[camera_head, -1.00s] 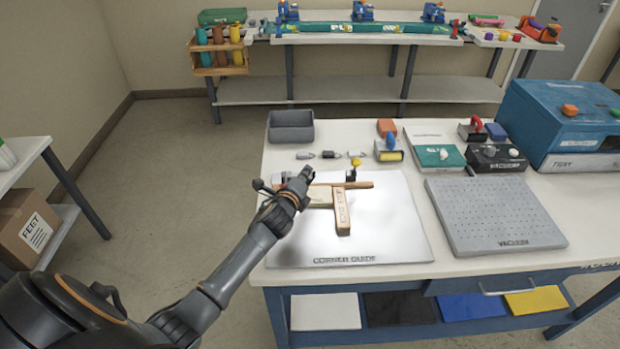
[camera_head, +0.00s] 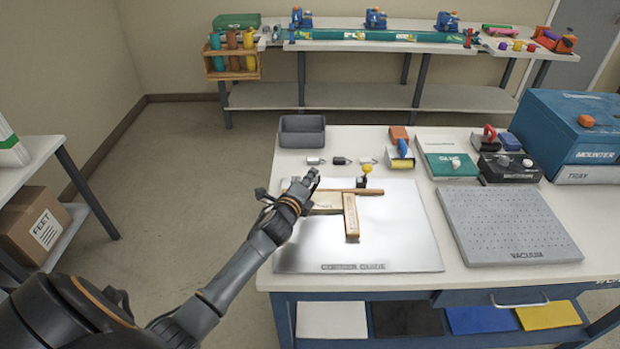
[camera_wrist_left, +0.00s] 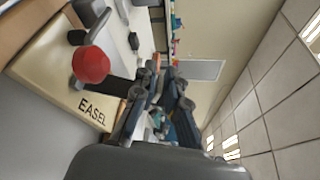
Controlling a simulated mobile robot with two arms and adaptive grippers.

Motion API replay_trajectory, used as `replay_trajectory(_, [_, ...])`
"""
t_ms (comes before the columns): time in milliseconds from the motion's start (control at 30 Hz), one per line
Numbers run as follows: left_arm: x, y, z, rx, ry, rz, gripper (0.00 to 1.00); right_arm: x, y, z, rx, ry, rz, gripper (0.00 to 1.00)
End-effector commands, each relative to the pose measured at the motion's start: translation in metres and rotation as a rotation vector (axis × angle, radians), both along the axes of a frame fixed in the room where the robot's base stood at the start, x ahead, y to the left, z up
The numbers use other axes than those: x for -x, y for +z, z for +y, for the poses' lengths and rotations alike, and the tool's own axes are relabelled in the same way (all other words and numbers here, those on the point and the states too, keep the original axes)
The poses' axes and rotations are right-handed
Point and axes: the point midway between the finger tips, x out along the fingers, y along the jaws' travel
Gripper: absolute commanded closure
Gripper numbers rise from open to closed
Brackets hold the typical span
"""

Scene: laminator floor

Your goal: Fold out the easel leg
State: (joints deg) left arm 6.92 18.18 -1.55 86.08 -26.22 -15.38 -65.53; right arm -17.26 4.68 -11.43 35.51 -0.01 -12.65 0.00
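A pale wooden easel piece (camera_head: 327,203) lies flat on the shiny metal plate marked CORNER GUIDE (camera_head: 400,240). A lettered wooden bar (camera_head: 351,219) runs toward the front from it, and a thin brown bar (camera_head: 365,191) lies along its back. I cannot tell which piece is the leg. My left gripper (camera_head: 308,184) is at the left end of these pieces and hides part of them. In the left wrist view, a cream block marked EASEL (camera_wrist_left: 60,75) with a red ball knob (camera_wrist_left: 91,65) is beside my left gripper (camera_wrist_left: 162,80). Its fingers are apart with nothing visible between them.
A black clamp with a yellow knob (camera_head: 366,169) stands at the plate's back edge. A grey bin (camera_head: 302,132), small metal parts and boxes lie behind. A perforated vacuum board (camera_head: 508,224) is to the right. The plate's front part is clear.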

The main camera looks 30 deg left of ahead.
Motion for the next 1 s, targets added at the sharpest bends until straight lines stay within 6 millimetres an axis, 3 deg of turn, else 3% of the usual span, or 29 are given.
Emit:
replay_trajectory(400, [0.008, 0.000, -0.002, -0.001, -0.001, 0.001, 0.85, -0.002, 0.000, 0.002, -0.003, 0.000, -0.003, 0.60])
replay_trajectory(800, [0.083, 0.010, -0.015, 0.001, 0.000, 0.003, 0.85, -0.001, 0.000, 0.002, -0.002, 0.000, -0.002, 0.60])
replay_trajectory(1000, [0.109, 0.015, -0.020, 0.000, -0.001, 0.001, 0.85, -0.001, 0.000, 0.002, -0.003, 0.000, -0.003, 0.60])
